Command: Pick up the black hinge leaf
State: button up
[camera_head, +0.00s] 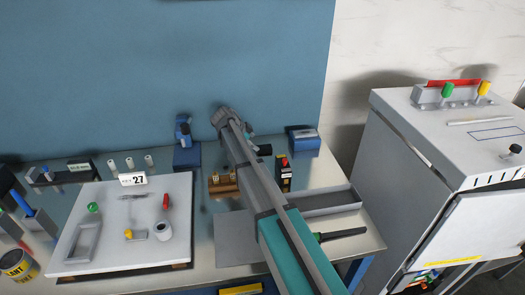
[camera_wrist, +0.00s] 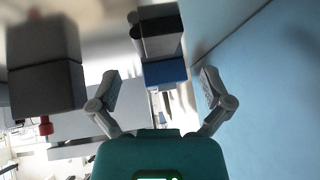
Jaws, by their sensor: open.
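I cannot pick out the black hinge leaf with certainty in either view. My gripper (camera_wrist: 160,82) is open in the wrist view, with its two grey fingers spread wide and nothing held between them. Beyond the fingers, a blue block (camera_wrist: 165,74) with a dark rounded part (camera_wrist: 158,38) shows in the gap, apart from the fingers. In the head view my arm reaches over the bench to the blue back wall and hides part of the bench. A small black piece (camera_head: 264,150) shows just right of the arm; its shape is unclear.
A white board (camera_head: 115,255) with several small tools lies at the left. A grey tray (camera_head: 325,201) and a black-handled tool (camera_head: 342,234) are right of my arm. A blue device (camera_head: 302,140) stands at the back. A grey cabinet (camera_head: 400,175) bounds the right side.

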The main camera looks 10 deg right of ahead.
aim_at(263, 147)
jog(key=shift+b+x, duration=1.5)
jog(key=shift+x, duration=0.75)
jog(key=c, duration=1.3)
